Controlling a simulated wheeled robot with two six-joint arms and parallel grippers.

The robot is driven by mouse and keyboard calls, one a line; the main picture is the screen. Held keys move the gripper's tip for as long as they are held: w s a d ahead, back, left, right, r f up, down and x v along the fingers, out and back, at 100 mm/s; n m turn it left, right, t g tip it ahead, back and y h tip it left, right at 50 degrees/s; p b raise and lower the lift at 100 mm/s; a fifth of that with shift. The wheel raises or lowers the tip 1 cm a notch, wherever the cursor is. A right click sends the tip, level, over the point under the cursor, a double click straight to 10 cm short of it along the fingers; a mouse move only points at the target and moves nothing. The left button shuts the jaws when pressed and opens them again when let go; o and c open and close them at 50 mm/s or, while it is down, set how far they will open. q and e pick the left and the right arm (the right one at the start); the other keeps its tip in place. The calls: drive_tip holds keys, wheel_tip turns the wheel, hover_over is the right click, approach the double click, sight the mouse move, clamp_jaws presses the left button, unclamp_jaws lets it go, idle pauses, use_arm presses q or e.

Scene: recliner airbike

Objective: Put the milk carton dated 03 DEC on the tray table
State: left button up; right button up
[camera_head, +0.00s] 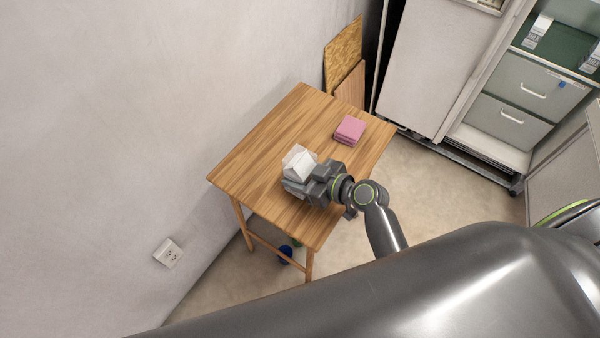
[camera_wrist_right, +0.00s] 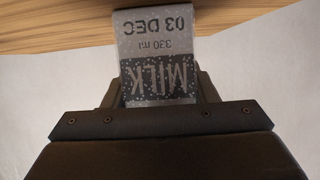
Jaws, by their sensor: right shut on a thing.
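The milk carton (camera_head: 299,163) is white, and in the right wrist view its grey label (camera_wrist_right: 155,50) reads "MILK", "330 ml" and "03 DEC", upside down. My right gripper (camera_head: 300,180) is shut on the carton. It holds the carton at the wooden tray table (camera_head: 270,135), over the middle of the top. I cannot tell whether the carton's base touches the wood. My left gripper is not in view.
A pink stack (camera_head: 349,130) lies on the table's far right part. Wooden boards (camera_head: 343,55) lean against the wall behind. A cabinet (camera_head: 520,85) at the upper right holds other cartons (camera_head: 538,31). The table's left part is clear. A blue object (camera_head: 285,255) is below.

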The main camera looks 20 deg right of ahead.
drive_tip(key=o, duration=1.2)
drive_tip(key=shift+r, duration=0.15)
drive_tip(key=v, duration=1.2)
drive_tip(key=shift+b, duration=0.3)
